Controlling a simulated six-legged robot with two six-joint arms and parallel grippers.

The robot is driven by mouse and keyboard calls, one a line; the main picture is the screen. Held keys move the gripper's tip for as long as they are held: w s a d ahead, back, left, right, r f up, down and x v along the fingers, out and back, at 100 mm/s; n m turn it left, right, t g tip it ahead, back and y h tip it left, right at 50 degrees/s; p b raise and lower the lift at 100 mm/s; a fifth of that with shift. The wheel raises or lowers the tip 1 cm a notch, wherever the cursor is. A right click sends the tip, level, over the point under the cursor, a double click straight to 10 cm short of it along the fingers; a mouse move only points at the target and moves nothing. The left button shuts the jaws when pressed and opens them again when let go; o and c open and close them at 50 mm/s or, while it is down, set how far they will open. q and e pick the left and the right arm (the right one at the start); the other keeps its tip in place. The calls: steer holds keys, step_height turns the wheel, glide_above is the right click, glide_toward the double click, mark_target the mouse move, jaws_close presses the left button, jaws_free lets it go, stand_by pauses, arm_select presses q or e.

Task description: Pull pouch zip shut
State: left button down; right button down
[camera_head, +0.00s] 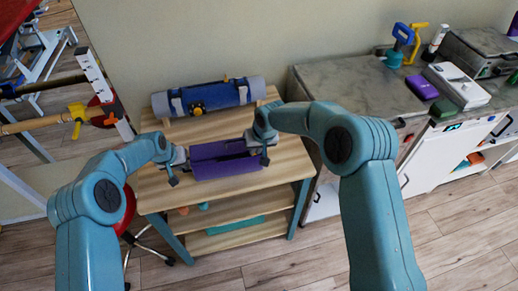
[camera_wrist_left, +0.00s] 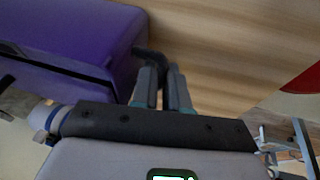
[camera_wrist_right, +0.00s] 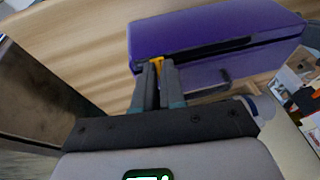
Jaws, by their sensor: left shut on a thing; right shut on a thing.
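The purple pouch (camera_head: 226,168) lies on the wooden table (camera_head: 160,196). My left gripper (camera_head: 188,164) is at its left end. In the left wrist view its fingers (camera_wrist_left: 162,76) are closed on a black end tab (camera_wrist_left: 148,56) of the pouch (camera_wrist_left: 70,35). My right gripper (camera_head: 246,146) is at the right end of the pouch. In the right wrist view its fingers (camera_wrist_right: 157,68) are closed on the yellow zip pull (camera_wrist_right: 157,61). A dark zip line (camera_wrist_right: 215,48) runs along the pouch away from the pull. A black handle loop (camera_wrist_right: 212,88) is on its side.
A grey-blue roll (camera_head: 212,97) with straps and a yellow knob lies behind the pouch. A grey counter (camera_head: 350,88) to the right carries a purple block (camera_head: 421,87), a white device (camera_head: 456,84) and tools. A red stool (camera_head: 128,208) stands left of the table.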

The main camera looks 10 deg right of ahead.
arm_select(q)
steer(key=shift+s+d, duration=0.1)
steer(key=shift+d, duration=0.05)
arm_select(e)
steer(key=shift+a, duration=5.55)
steer(key=c, duration=1.1)
jaws_free()
steer(key=shift+o, duration=0.3)
arm_select(q)
steer(key=c, duration=1.2)
jaws_free()
arm_select(e)
step_height(320, 180, up, 8)
arm_select(q)
steer(key=shift+r+p, duration=1.55)
steer(key=shift+r, duration=3)
arm_select(e)
steer(key=shift+r, duration=1.6)
